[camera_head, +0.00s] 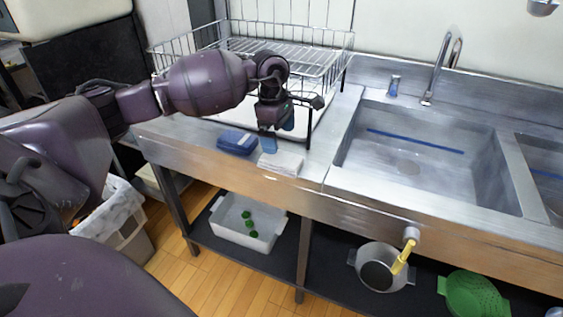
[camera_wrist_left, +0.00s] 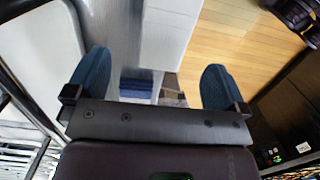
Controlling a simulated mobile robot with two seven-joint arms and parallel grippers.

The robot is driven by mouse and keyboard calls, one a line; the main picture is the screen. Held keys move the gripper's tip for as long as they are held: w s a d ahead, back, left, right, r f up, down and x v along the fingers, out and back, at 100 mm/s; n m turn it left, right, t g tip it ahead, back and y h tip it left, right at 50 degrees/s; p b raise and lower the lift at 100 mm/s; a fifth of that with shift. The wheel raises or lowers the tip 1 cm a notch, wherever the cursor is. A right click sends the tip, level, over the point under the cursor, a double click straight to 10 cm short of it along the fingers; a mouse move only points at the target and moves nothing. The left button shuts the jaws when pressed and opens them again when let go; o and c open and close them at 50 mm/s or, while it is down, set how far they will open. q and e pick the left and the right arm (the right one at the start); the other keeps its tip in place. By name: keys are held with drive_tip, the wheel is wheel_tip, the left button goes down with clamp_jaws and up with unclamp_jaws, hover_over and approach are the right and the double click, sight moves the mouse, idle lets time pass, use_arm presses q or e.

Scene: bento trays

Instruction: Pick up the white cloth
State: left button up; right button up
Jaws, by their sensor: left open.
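The white cloth (camera_head: 281,163) lies folded flat on the metal counter near its front edge, just right of a blue folded cloth or sponge (camera_head: 238,142). My left gripper (camera_head: 276,136) is above the counter, close behind the white cloth, pointing down with its blue fingertips. In the left wrist view the two blue fingers (camera_wrist_left: 154,85) stand wide apart with nothing gripped. The blue item (camera_wrist_left: 136,86) shows between them. A pale surface lies above it in that view; I cannot tell whether it is the cloth. My right gripper is not seen.
A wire dish rack (camera_head: 290,45) stands behind my left gripper. A sink (camera_head: 420,165) with a tap (camera_head: 437,75) is to the right. The lower shelf holds a white bin (camera_head: 245,232), a pot (camera_head: 382,270) and a green colander (camera_head: 473,297). Bare counter lies between cloth and sink.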

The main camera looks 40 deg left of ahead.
sight(281, 157)
use_arm(q)
drive_tip(key=shift+s+d+f, duration=0.1)
drive_tip(key=shift+d+f, duration=0.05)
drive_tip(key=shift+f, duration=1)
drive_tip(key=shift+s+d+f, duration=0.1)
drive_tip(key=shift+d+f, duration=0.1)
drive_tip(key=shift+f, duration=1)
drive_tip(key=shift+s+d+f, duration=0.1)
drive_tip(key=shift+d+f, duration=0.05)
drive_tip(key=shift+f, duration=1)
drive_tip(key=shift+r, duration=0.1)
drive_tip(key=shift+c, duration=0.3)
drive_tip(key=c, duration=1)
drive_tip(key=shift+o, duration=0.2)
drive_tip(key=shift+r, duration=0.1)
